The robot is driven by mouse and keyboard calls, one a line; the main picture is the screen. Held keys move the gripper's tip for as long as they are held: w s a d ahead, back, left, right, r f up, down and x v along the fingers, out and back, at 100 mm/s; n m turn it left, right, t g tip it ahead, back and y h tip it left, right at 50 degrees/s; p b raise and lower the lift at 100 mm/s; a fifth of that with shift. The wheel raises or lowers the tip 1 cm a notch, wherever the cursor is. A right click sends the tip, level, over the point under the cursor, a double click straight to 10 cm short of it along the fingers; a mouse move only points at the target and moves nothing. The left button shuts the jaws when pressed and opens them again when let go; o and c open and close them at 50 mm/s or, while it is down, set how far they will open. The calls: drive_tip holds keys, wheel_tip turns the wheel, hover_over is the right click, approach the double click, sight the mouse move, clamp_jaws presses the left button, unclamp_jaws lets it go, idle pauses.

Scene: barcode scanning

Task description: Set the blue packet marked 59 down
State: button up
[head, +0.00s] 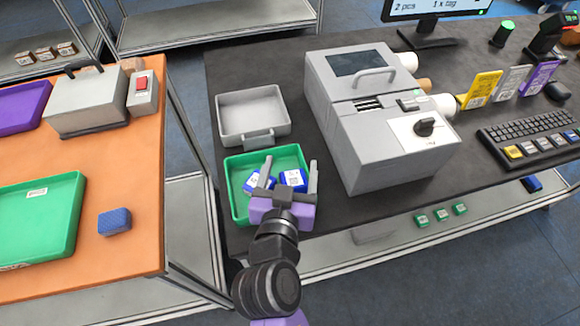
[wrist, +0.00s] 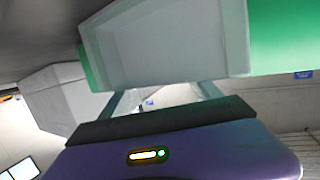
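Two blue packets lie in the green tray on the dark table, one on the left (head: 253,183) and one on the right (head: 296,178). Both have white labels, but I cannot read a 59 on either. The green tray (head: 235,213) shows its rim around them. My gripper (head: 289,176) is over the tray's front right part with its fingers spread wide. The right packet shows between the fingers, with no finger visibly closed on it. In the wrist view, my gripper (wrist: 162,95) also has its fingers apart, and no packet shows between them.
An empty grey tray (head: 253,113) stands behind the green tray. A large grey machine (head: 375,120) stands close on the right. Another blue packet (head: 115,221) lies on the orange table (head: 120,180) at left, beside a larger green tray (head: 35,215). A keyboard (head: 530,130) is far right.

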drive_tip(key=shift+r, duration=0.1)
drive_tip(key=shift+r+p, duration=0.3)
drive_tip(key=shift+p, duration=0.05)
drive_tip(key=b+v, duration=0.2)
drive_tip(key=v, duration=0.8)
drive_tip(key=shift+s+a+r+b, duration=0.15)
drive_tip(key=shift+s+r+b, duration=0.05)
drive_tip(key=shift+s+b, duration=0.1)
drive_tip(key=shift+s+r, duration=0.3)
drive_tip(key=shift+s, duration=0.35)
